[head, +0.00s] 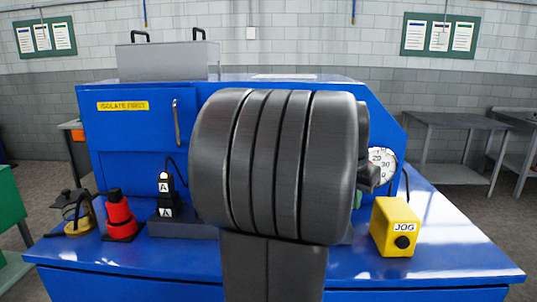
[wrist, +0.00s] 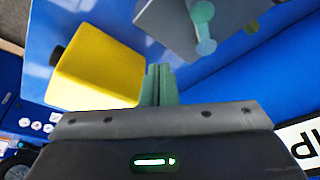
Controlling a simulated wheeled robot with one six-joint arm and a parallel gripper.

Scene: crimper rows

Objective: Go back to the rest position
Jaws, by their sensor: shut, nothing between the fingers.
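My gripper (wrist: 158,85) shows in the wrist view as two green fingers close together, shut with nothing between them. A yellow box (wrist: 95,72) lies just left of and beyond the fingertips in that view. A grey plate with a teal-green lever (wrist: 204,28) is above and to the right of them. In the head view my dark grey arm fills the middle and hides most of the gripper. The yellow JOG box (head: 395,228) stands on the blue bench to the right of my arm, with a black button on its front.
A grey table (head: 455,120) is behind right.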

